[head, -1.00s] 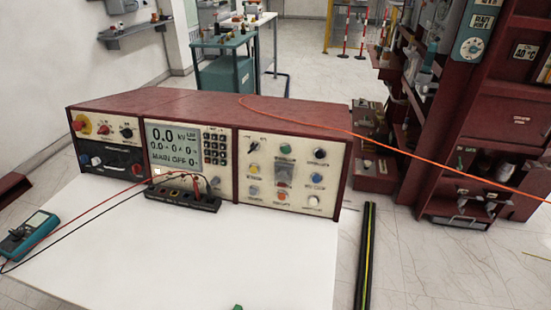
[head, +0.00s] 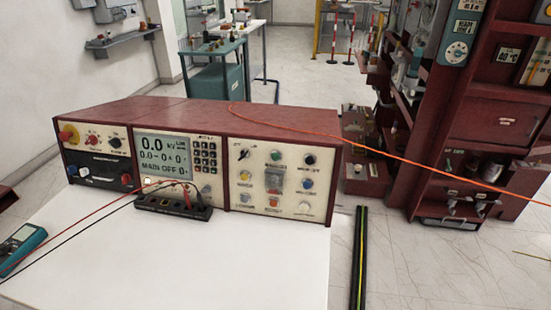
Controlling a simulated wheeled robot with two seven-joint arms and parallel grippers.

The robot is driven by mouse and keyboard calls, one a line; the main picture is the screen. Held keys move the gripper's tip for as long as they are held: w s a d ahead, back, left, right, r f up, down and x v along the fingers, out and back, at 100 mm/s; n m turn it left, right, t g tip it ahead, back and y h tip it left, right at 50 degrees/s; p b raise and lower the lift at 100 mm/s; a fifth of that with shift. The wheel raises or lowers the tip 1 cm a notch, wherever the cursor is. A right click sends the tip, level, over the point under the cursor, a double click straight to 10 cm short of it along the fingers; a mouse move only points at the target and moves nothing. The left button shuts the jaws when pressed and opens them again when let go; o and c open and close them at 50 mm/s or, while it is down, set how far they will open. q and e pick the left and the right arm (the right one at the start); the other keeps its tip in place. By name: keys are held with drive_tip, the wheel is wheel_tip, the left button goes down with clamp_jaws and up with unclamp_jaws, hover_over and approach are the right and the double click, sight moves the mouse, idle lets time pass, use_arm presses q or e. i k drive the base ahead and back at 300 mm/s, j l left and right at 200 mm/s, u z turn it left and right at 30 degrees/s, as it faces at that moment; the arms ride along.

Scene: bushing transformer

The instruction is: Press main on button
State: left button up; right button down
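A dark red control console (head: 190,112) stands on a white tabletop in the head view. Its screen (head: 166,153) reads "0.0 kV" and "MAIN OFF". The right-hand panel (head: 260,182) carries several buttons: a green one (head: 275,155), a black one (head: 310,159), a yellow one (head: 244,175), a blue one (head: 308,184), a red one (head: 275,203) and a white one (head: 304,208). Their labels are too small to read, so I cannot tell which is main on. Neither of my grippers is in view.
A teal meter (head: 20,245) lies at the left. The white tabletop (head: 190,265) is otherwise clear. An orange cable (head: 400,158) runs from the console's top to the right.

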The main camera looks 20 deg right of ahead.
sight(276, 156)
drive_tip(key=i+l+u, duration=0.15)
drive_tip(key=l+u, duration=0.85)
drive_tip(key=l, duration=0.25)
